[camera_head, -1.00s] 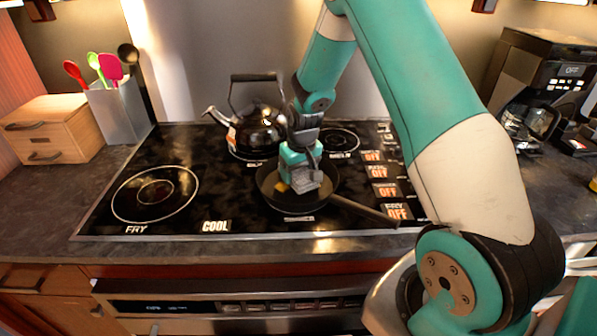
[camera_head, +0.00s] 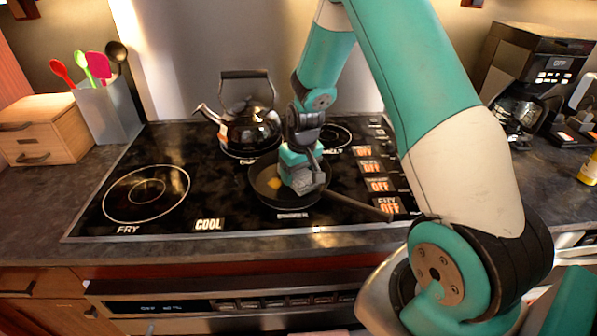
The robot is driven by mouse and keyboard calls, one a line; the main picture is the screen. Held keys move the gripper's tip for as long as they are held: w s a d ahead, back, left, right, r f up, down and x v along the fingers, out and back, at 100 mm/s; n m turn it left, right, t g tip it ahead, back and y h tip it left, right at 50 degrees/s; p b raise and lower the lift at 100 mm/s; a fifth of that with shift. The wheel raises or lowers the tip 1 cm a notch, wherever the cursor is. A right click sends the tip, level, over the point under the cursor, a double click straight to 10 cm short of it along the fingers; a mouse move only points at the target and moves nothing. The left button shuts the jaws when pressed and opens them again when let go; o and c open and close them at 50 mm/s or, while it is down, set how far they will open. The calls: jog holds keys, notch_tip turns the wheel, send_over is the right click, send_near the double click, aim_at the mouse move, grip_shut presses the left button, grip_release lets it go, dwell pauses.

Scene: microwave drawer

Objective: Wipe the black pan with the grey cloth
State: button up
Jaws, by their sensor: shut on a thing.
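The black pan (camera_head: 262,193) sits on the front right part of the black cooktop, its handle (camera_head: 350,204) pointing to the lower right. My gripper (camera_head: 300,176) reaches down into the pan and is shut on the grey cloth (camera_head: 302,186). The cloth is bunched below the fingers, at or just above the pan's inner surface; I cannot tell if it touches. A small yellow-orange patch (camera_head: 274,184) shows in the pan left of the cloth. The gripper hides part of the pan's far side.
A black kettle (camera_head: 250,130) stands close behind the pan. A utensil holder (camera_head: 108,112) and a wooden box (camera_head: 45,135) are at the left. A coffee machine (camera_head: 525,75) is at the right. The left front burner (camera_head: 146,194) is clear.

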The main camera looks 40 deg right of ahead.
jog(key=shift+a, duration=0.1)
jog(key=shift+s+a+f, duration=0.15)
jog(key=shift+a, duration=0.5)
jog(key=shift+s+a+f, duration=0.1)
jog(key=shift+a, duration=0.5)
jog(key=shift+w+d+f+b, duration=0.1)
jog(key=shift+w+d+b, duration=0.05)
jog(key=shift+d, duration=0.5)
jog(key=shift+w+d+f+b, duration=0.1)
jog(key=shift+d+b, duration=0.05)
jog(key=shift+d, duration=0.5)
jog(key=shift+s+a, duration=0.15)
jog(key=shift+a, duration=0.55)
jog(key=shift+s+a, duration=0.15)
jog(key=shift+a, duration=0.5)
jog(key=shift+w+d+f, duration=0.1)
jog(key=shift+w+d, duration=0.05)
jog(key=shift+d, duration=0.55)
jog(key=shift+w+d, duration=0.1)
jog(key=shift+d, duration=0.6)
jog(key=shift+s+a, duration=0.2)
jog(key=shift+a, duration=0.5)
jog(key=shift+s+a, duration=0.15)
jog(key=shift+a, duration=0.55)
jog(key=shift+w+d+r, duration=0.1)
jog(key=shift+w+d, duration=0.1)
jog(key=shift+d, duration=0.5)
jog(key=shift+w+d+r, duration=0.1)
jog(key=shift+w+d, duration=0.05)
jog(key=shift+d, duration=0.55)
